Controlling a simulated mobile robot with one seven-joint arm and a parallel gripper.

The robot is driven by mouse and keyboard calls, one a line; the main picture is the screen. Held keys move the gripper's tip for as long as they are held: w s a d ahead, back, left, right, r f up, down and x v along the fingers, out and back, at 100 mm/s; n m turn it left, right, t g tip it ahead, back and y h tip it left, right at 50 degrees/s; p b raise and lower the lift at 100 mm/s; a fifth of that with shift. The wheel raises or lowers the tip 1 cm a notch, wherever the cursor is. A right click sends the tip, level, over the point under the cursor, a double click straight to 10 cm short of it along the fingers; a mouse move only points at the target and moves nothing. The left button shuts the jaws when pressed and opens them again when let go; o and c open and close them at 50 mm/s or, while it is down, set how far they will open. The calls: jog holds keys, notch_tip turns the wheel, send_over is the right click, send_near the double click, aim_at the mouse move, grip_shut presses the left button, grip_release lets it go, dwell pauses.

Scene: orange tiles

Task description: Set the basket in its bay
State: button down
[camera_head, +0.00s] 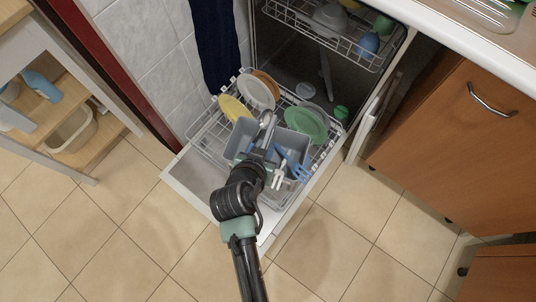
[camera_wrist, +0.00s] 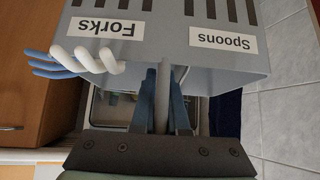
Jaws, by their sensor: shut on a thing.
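The grey cutlery basket (camera_head: 238,138) is over the front middle of the dishwasher's pulled-out lower rack (camera_head: 205,137). My gripper (camera_head: 258,153) is shut on the basket's middle handle part. In the wrist view the two fingers (camera_wrist: 163,112) close around a thin grey upright, and the basket (camera_wrist: 165,60) shows labels "Forks" and "Spoons" upside down. White and blue forks (camera_head: 291,168) stick out on the forks side, and a grey spoon end shows at the other side. The bay is hidden under the basket and arm. I cannot tell whether the basket touches the rack.
Yellow, white and orange plates (camera_head: 257,92) stand at the rack's left back, green plates (camera_head: 306,122) at its right. The upper rack (camera_head: 330,35) holds cups and bowls. The open dishwasher door (camera_head: 195,185) lies below. Wooden cabinets (camera_head: 460,150) stand right; a shelf cart (camera_head: 85,145) stands left.

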jog(key=w+f+m+h+b, duration=0.1)
jog(key=w+f+m+b, duration=0.1)
jog(key=f+b, duration=1.1)
jog(key=w+f+m+g+h+b, duration=0.1)
jog(key=w+f+b, duration=0.2)
jog(key=f+b, duration=1)
jog(key=shift+d+f+m+h, duration=0.2)
jog(key=shift+d+m+h, duration=0.1)
jog(key=shift+m, duration=0.1)
jog(key=shift+a+r, duration=0.1)
jog(key=shift+f+b, duration=2.15)
jog(key=shift+f, duration=0.8)
jog(key=shift+f+b, duration=1.3)
jog(key=shift+f, duration=0.7)
jog(key=c, duration=0.9)
grip_release()
jog(key=shift+o, duration=0.3)
jog(key=shift+s, duration=0.1)
jog(key=shift+f, duration=0.15)
